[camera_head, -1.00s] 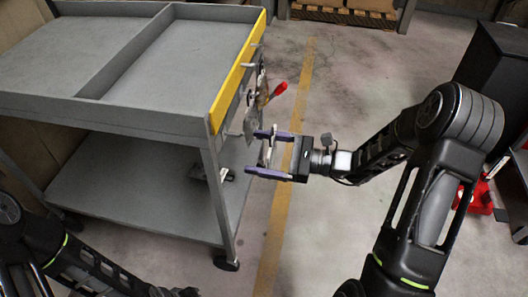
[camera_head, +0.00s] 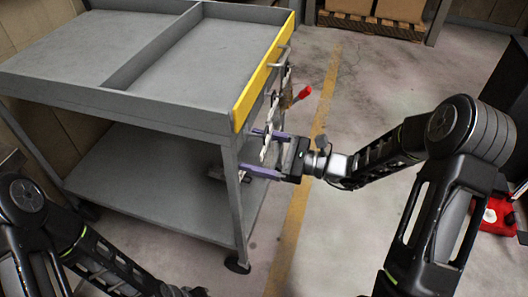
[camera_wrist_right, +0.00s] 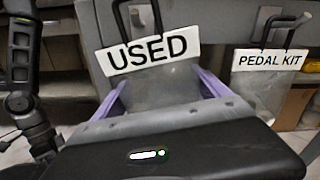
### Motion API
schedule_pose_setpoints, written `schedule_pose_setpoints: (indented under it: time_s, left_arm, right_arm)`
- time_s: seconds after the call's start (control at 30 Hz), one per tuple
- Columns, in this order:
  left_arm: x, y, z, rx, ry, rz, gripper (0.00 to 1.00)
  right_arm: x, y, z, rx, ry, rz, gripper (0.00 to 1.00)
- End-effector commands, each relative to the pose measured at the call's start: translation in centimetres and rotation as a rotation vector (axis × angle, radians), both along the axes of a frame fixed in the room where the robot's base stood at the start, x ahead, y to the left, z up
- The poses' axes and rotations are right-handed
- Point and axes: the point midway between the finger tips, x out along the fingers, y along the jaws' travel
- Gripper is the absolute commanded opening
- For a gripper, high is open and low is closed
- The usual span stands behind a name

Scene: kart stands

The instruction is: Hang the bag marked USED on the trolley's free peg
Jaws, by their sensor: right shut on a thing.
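The USED bag is a grey pouch (camera_wrist_right: 160,88) with a white label and a dark handle loop on top. In the right wrist view it is between the purple fingers of my right gripper (camera_wrist_right: 165,95). In the head view, my right gripper (camera_head: 263,155) is shut on this bag, seen edge-on beside the trolley's right side. The grey trolley (camera_head: 190,122) has a yellow strip and pegs (camera_head: 284,54) along that side. In the wrist view the handle loop is close to a peg; I cannot tell whether it is around it. My left gripper (camera_head: 185,292) is barely visible at the bottom edge.
The PEDAL KIT bag (camera_wrist_right: 262,85) hangs to the right of the USED bag in the wrist view. A red-handled item (camera_head: 302,94) sticks out from the trolley's side. Boxes on a pallet (camera_head: 375,22) stand at the back.

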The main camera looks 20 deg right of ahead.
Motion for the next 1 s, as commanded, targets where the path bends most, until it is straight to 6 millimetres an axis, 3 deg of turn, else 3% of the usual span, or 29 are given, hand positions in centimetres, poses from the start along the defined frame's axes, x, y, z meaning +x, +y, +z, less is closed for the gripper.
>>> schedule_pose_setpoints:
  time_s: [0.4,1.0]
  left_arm:
    - [0.3,0.2,-1.0,0.004,-0.005,0.006,0.17]
    - [0.3,0.3,-1.1,0.004,-0.005,0.007,0.17]
  right_arm:
    - [1.1,1.9,-0.8,0.0,0.0,0.002,0.48]
    - [1.3,2.1,-1.0,0.0,0.0,0.0,0.48]
